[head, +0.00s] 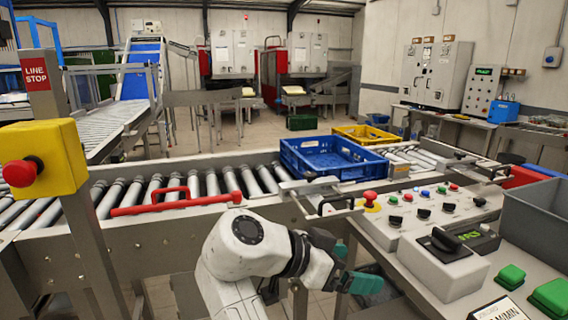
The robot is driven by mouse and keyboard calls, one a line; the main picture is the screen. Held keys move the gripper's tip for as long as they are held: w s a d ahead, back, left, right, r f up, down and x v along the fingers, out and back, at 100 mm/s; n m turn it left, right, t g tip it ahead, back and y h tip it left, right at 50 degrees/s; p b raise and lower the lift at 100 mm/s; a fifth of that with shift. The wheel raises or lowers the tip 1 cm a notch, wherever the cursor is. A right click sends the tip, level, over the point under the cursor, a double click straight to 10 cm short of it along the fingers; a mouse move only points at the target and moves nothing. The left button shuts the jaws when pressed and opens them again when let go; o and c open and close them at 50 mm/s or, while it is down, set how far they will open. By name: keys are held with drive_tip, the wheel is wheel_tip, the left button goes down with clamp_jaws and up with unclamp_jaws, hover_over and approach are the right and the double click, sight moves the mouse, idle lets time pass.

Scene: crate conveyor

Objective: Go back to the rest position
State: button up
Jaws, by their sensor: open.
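My gripper (352,268) is low in the middle of the head view, at the end of my white and black arm. Its green-tipped fingers are apart and nothing shows between them. It hangs in front of the conveyor and left of the control desk (408,250), apart from both as far as I can see. The lower part of my arm runs out of the bottom of the picture.
A yellow line-stop box (62,150) stands at left. A grey bin (540,215) and green buttons (510,275) are at right.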

drive_tip(key=s+d+f+n+g+y+p, duration=0.1)
drive_tip(key=s+d+f+n+y, duration=0.15)
drive_tip(key=s+d+f, duration=0.35)
drive_tip(key=s+d+f+n+y+p, duration=0.2)
drive_tip(key=s+d+f+n, duration=0.15)
drive_tip(key=f, duration=0.45)
drive_tip(key=s+d+f+n+g+y+p, duration=0.1)
drive_tip(key=s+d+f+n+y, duration=0.1)
drive_tip(key=s+d+f, duration=0.5)
drive_tip(key=s+f+n+y+p, duration=0.1)
drive_tip(key=s+f+n+y, duration=0.1)
drive_tip(key=s, duration=0.7)
drive_tip(key=s+f+n+g+y+p, duration=0.1)
drive_tip(key=s+f+n+y+p, duration=0.1)
drive_tip(key=s, duration=0.7)
drive_tip(key=shift+s+f+n+y+p, duration=0.3)
drive_tip(key=shift+f+y, duration=0.05)
drive_tip(key=shift+y, duration=0.4)
drive_tip(key=shift+c, duration=0.2)
